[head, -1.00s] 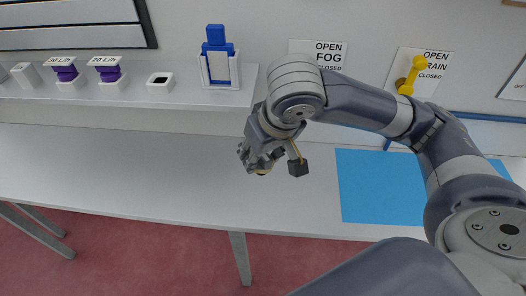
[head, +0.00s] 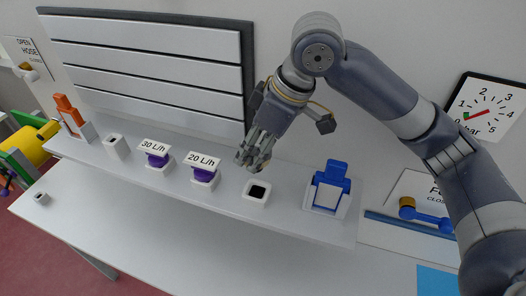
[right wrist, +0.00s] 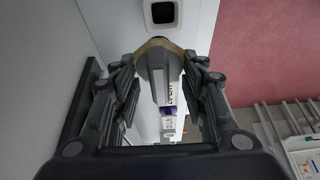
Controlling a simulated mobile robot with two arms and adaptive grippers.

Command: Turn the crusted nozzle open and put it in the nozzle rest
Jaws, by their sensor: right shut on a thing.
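My right gripper (head: 254,158) is in the head view, above the shelf and just behind and left of a white square holder with a dark opening (head: 256,193). It is shut on a small part with a tan rim, seen between the fingers in the right wrist view; I take this as the crusted nozzle (right wrist: 157,45). Most of it is hidden by the fingers. The holder also shows in the right wrist view (right wrist: 163,13), apart from the nozzle, and looks empty. No label marks it as the nozzle rest. My left gripper is not in view.
Purple nozzles stand in white holders under signs 30 L/h (head: 156,160) and 20 L/h (head: 203,176). A slatted panel (head: 150,65) is behind. The bench (head: 190,240) below is mostly clear.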

